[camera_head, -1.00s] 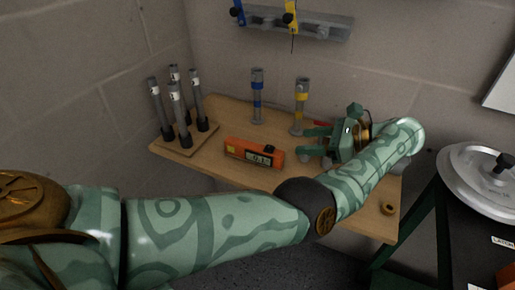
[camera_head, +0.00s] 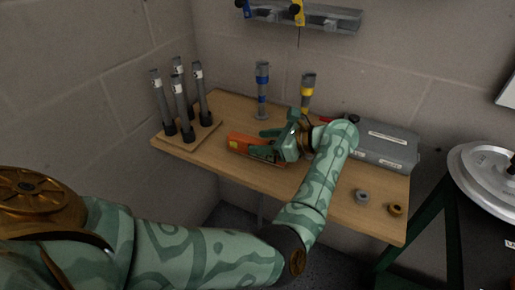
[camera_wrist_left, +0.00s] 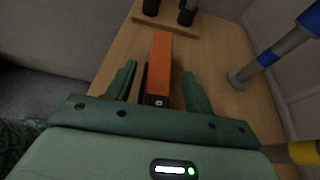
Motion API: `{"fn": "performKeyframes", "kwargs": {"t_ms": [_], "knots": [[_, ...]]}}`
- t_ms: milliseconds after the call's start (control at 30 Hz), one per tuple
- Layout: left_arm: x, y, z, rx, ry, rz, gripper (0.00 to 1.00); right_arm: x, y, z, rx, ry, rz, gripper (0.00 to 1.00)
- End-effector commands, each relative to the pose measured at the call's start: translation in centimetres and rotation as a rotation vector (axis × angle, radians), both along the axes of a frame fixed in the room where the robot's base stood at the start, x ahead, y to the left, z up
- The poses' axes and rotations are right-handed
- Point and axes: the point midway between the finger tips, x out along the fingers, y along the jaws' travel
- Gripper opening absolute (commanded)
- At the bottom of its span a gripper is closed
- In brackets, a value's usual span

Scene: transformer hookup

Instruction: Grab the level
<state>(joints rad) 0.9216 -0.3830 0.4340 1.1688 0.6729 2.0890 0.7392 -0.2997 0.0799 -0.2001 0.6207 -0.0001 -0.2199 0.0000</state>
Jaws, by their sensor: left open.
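The level is an orange block (camera_head: 243,141) lying on the wooden table, left of my left gripper in the head view. Its right end is partly hidden behind the gripper. My left gripper (camera_head: 264,141) is open, with its fingers reaching over the right part of the level. In the left wrist view the orange level (camera_wrist_left: 161,68) lies lengthwise between the two open fingers (camera_wrist_left: 158,85), with a gap showing on the right side. The left finger is close to the level's dark side face; I cannot tell whether they touch. My right gripper is not in view.
A rack of several grey tubes (camera_head: 181,105) stands at the table's left end. A blue-banded post (camera_head: 262,90) and a yellow-banded post (camera_head: 307,92) stand behind the level. A grey case (camera_head: 386,145) and two small rings (camera_head: 362,196) are on the right.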

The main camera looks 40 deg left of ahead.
Motion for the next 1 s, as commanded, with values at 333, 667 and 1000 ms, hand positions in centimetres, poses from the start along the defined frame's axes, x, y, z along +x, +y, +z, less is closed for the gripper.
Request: {"fn": "performKeyframes", "kwargs": {"t_ms": [333,667,1000], "knots": [[0.0,0.0,0.1,0.000,0.000,0.000,0.00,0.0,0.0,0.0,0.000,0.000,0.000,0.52],[0.0,0.0,0.3,0.001,-0.001,-0.001,0.00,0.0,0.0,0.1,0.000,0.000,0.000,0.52],[-0.2,0.9,2.7,0.002,-0.003,-0.001,0.00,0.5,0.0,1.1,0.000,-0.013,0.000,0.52]]}}
